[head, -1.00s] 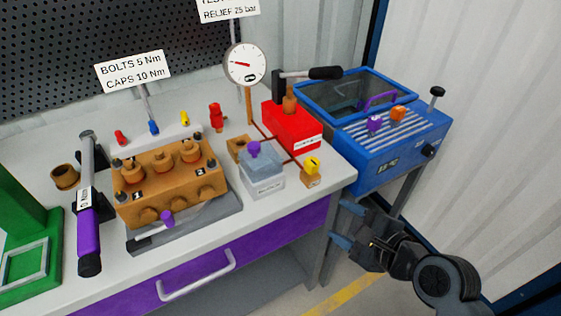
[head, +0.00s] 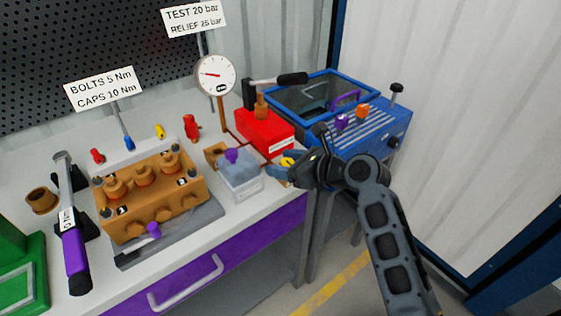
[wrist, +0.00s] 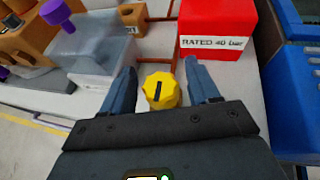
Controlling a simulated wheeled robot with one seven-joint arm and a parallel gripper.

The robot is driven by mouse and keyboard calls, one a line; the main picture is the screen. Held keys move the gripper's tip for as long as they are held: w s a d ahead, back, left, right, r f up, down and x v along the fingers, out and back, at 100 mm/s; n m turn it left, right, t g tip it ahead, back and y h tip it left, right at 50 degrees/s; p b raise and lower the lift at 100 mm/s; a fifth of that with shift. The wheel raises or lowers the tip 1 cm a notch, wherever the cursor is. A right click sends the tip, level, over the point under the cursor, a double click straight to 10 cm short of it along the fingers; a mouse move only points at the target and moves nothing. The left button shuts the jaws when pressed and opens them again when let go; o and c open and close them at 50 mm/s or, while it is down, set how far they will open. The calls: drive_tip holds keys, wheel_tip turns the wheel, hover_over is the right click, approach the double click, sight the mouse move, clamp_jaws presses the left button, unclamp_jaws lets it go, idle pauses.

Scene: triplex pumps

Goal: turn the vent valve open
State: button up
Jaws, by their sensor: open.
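The vent valve appears to be the yellow ribbed knob (head: 287,161) at the front right of the bench; no label on it is readable. In the wrist view the yellow knob (wrist: 154,98) has a dark bar mark on top, running roughly toward my palm. My open gripper (head: 284,166) is at the knob. In the wrist view one finger of my gripper (wrist: 160,84) stands on each side of the knob, with a small gap on both sides. In the head view the fingers and hand hide much of the knob and its base.
A red box (head: 264,132) marked "RATED 40 bar" stands behind the knob. A clear-sided box with a purple knob (head: 239,178) is to its left. A blue tank unit (head: 372,140) is at the right. A pressure gauge (head: 215,74) stands behind.

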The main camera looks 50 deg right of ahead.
drive_tip(key=shift+w+f, duration=0.25)
drive_tip(key=shift+w, duration=0.3)
drive_tip(key=c, duration=1)
drive_tip(key=shift+o, duration=0.2)
